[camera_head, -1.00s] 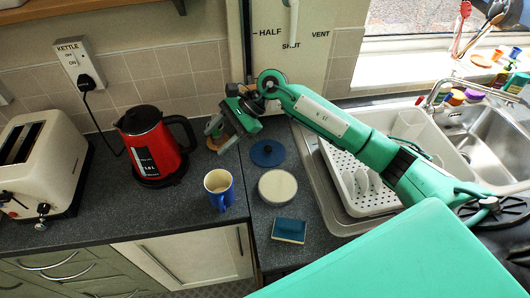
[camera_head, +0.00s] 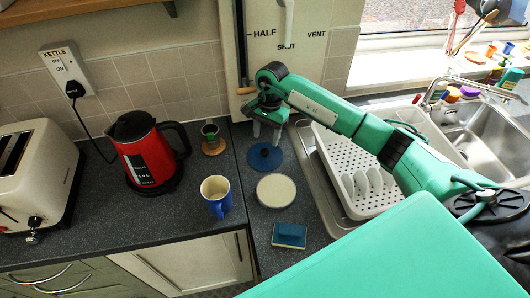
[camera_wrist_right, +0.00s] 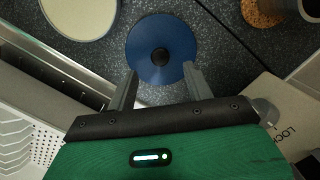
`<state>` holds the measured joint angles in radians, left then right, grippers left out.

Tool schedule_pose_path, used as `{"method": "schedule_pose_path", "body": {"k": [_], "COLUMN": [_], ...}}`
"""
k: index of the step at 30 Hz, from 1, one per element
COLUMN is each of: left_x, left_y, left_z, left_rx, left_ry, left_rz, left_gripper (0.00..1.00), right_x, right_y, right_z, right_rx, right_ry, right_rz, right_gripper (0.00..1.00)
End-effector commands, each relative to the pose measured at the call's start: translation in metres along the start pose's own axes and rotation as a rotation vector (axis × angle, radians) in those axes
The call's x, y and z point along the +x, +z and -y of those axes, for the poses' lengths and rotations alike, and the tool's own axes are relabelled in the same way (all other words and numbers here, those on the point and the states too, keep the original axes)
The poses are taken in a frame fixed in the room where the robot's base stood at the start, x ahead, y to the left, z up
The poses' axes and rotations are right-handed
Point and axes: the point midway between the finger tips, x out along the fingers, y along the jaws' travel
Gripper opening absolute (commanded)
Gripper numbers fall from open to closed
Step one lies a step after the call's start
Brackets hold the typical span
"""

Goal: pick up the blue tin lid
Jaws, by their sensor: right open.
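The blue tin lid (camera_head: 266,160) lies flat on the dark counter, a round disc with a dark knob in its middle. It also shows in the right wrist view (camera_wrist_right: 158,38), just beyond the fingertips. My right gripper (camera_head: 267,140) is above the lid, pointing down, and its fingers cover part of the lid's far side. In the right wrist view the two fingers (camera_wrist_right: 160,74) are apart with nothing between them, and the knob sits between their lines. My left gripper is not in view.
A round cream-topped tin (camera_head: 276,190) stands close in front of the lid. A blue sponge (camera_head: 289,235), a blue mug (camera_head: 217,196), a red kettle (camera_head: 148,155) and a small cup on a cork coaster (camera_head: 213,148) are nearby. A white dish rack (camera_head: 345,165) stands at the right.

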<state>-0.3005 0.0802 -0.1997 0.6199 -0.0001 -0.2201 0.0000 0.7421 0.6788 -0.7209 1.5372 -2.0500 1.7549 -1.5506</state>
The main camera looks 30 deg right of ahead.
Motion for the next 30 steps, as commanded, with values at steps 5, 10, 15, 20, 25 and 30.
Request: {"method": "schedule_pose_path", "body": {"k": [5,10,15,20,25,30], "left_x": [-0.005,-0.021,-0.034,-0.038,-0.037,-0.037], "left_y": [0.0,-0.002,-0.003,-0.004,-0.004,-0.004], "left_z": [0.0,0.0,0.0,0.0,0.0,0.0], "left_rx": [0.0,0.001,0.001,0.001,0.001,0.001], "left_ry": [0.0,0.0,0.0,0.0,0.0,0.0], "left_rz": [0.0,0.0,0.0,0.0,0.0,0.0], "left_gripper": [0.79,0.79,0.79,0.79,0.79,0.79], "right_x": [0.009,0.023,0.044,0.059,0.061,0.061], "right_y": [0.001,0.0,-0.001,-0.003,-0.003,-0.003], "right_z": [0.0,-0.001,0.0,0.0,0.0,0.0], "right_rx": [0.0,0.001,0.002,0.001,0.0,0.0], "right_ry": [0.0,0.002,0.002,-0.001,-0.002,-0.002], "right_rz": [0.001,0.004,0.004,0.001,0.0,0.0], "right_gripper": [0.52,0.52,0.52,0.52,0.52,0.3]}}
